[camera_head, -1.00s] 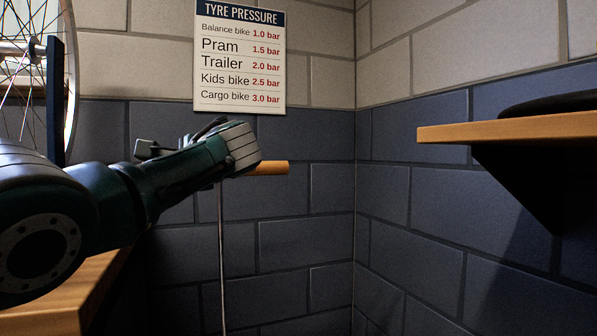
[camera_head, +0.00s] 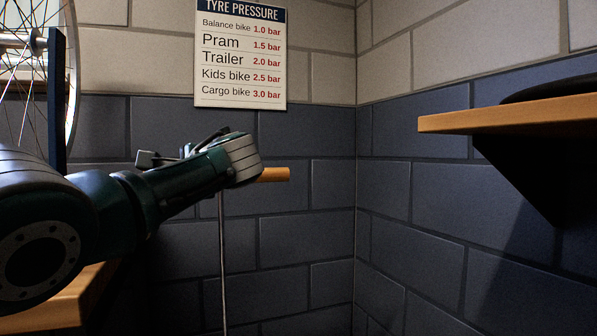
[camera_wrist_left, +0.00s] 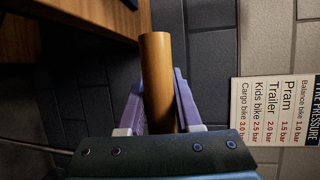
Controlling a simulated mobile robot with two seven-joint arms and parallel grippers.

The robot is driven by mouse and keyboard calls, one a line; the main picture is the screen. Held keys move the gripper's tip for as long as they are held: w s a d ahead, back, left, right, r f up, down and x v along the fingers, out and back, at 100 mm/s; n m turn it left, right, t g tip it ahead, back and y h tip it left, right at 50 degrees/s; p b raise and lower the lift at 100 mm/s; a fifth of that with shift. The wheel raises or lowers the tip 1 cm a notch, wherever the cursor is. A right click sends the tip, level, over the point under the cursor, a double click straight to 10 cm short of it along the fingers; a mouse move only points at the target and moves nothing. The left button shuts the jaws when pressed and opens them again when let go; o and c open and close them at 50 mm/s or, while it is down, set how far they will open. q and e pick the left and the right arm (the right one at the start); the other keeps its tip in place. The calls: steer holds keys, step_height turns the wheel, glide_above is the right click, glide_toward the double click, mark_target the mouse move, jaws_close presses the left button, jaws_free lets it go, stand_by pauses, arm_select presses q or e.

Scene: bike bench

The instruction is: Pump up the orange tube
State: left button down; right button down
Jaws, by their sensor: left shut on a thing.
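My left gripper (camera_head: 242,160) is shut on the wooden pump handle (camera_head: 274,174), an orange-brown round bar. The handle also shows in the left wrist view (camera_wrist_left: 156,60), between the two purple fingers. A thin pale rod (camera_head: 224,265) runs straight down below the gripper; the pump's lower part is out of view. I see no orange tube in these frames. My right gripper is not in view.
A tyre pressure chart (camera_head: 240,52) hangs on the brick wall. A spoked wheel (camera_head: 70,75) stands at the upper left above a wooden bench top (camera_head: 60,308). A wooden shelf (camera_head: 510,115) juts in at the right, with a dark round object (camera_head: 560,88) on it.

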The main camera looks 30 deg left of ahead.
arm_select(q)
steer(key=shift+f, duration=0.65)
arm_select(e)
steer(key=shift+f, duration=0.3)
arm_select(q)
steer(key=c, duration=0.6)
jaws_free()
steer(key=p+v, duration=0.3)
steer(key=v, duration=0.7)
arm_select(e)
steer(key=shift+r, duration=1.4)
arm_select(q)
steer(key=shift+c, duration=0.2)
